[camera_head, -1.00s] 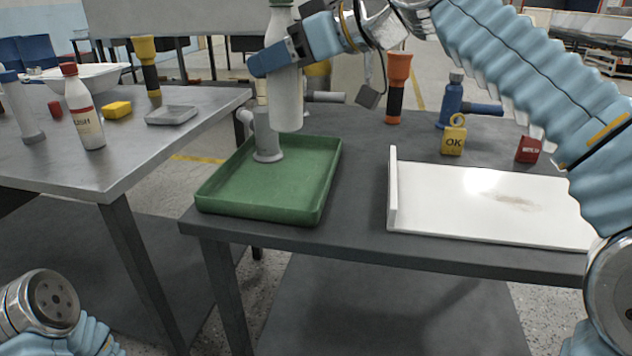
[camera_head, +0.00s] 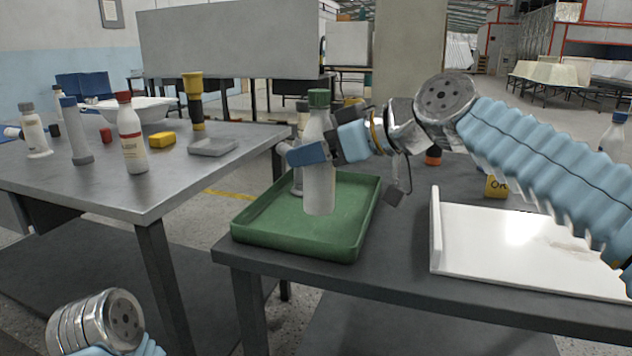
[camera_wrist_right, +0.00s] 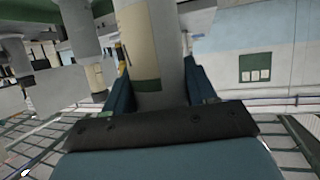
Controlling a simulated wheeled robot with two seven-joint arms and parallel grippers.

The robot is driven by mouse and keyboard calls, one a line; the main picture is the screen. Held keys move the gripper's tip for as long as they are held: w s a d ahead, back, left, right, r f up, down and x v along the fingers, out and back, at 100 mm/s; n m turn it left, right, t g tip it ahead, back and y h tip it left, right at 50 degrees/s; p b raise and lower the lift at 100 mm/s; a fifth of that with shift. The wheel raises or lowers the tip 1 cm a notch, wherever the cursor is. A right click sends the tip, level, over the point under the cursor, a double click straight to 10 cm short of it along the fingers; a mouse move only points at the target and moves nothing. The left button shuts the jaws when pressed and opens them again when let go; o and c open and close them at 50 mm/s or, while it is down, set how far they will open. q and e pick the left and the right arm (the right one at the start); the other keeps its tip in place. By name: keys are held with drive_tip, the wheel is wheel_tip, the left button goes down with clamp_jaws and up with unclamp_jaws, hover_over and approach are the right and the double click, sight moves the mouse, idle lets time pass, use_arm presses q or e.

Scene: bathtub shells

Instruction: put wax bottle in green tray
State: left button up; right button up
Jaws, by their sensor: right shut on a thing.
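The wax bottle (camera_head: 319,190), a pale bottle with a green cap, is upright in my right gripper (camera_head: 307,154). The gripper is shut around its upper body. The bottle also shows close up in the right wrist view (camera_wrist_right: 148,45), between the fingers, with a beige and olive label that I cannot read. The green tray (camera_head: 290,240) is on the dark table. The bottle's base appears over the middle of the tray floor; I cannot tell whether it touches. A grey object (camera_head: 297,186) stands behind the bottle, mostly hidden by it. My left gripper is out of view.
A white board (camera_head: 500,245) with a raised left edge lies right of the tray. A yellow block (camera_head: 496,187) and an orange item (camera_head: 433,157) are behind, partly hidden by my arm.

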sight(315, 178)
drive_tip(key=shift+w+f, duration=0.25)
drive_tip(key=shift+f, duration=0.1)
drive_tip(key=f, duration=0.2)
drive_tip(key=w+f+b, duration=0.1)
drive_tip(key=f, duration=0.1)
drive_tip(key=shift+w, duration=0.2)
drive_tip(key=shift+f, duration=0.2)
drive_tip(key=shift+f+b, duration=0.2)
drive_tip(key=shift+b, duration=0.2)
drive_tip(key=o, duration=1.2)
drive_tip(key=shift+o, duration=0.2)
